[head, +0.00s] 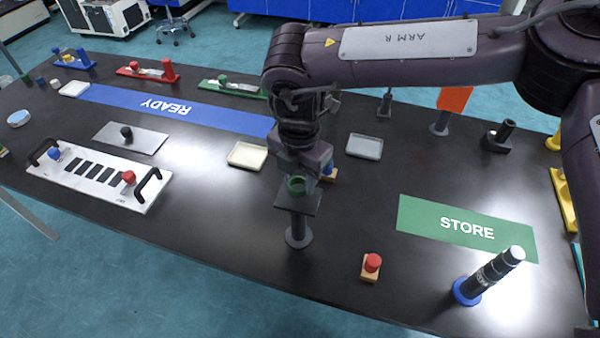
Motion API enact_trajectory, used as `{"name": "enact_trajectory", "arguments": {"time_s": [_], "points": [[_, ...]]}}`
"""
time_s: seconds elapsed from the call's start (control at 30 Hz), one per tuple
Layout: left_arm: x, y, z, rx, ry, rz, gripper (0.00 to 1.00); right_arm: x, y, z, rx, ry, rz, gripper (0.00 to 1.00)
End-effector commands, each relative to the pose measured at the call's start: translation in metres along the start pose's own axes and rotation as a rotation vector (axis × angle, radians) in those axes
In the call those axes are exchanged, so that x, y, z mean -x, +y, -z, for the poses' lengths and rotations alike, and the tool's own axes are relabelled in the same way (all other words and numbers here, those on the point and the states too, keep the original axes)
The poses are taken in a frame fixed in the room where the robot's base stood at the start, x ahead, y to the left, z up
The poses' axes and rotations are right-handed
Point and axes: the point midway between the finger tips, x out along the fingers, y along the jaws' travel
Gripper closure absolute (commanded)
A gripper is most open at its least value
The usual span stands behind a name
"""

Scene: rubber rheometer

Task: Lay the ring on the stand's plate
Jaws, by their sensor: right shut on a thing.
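The stand (297,228) is a dark post on a round foot with a square plate (312,201) on top, near the front middle of the table. A small dark green ring (296,187) shows just over the plate. My right gripper (300,180) points down at the ring from above and is shut on it. The gripper partly hides the ring, and I cannot tell whether the ring touches the plate. My left gripper is not in view.
A cream tray (247,166) and a grey tray (364,157) lie behind the stand. A red-topped block (371,267) and a black cylinder on a blue base (488,276) stand to the right. A green STORE mat (415,222) lies behind them. A white panel with handles (97,183) is at left.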

Motion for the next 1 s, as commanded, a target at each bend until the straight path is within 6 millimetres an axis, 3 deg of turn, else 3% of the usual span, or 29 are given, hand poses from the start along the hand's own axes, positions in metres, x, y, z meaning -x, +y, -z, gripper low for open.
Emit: {"name": "enact_trajectory", "arguments": {"time_s": [0.17, 1.0], "points": [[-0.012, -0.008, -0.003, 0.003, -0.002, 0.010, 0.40, -0.015, 0.000, 0.000, 0.000, -0.001, -0.001, 0.84], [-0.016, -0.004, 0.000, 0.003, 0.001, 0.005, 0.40, -0.022, 0.000, 0.000, -0.001, 0.000, 0.000, 0.84]]}}
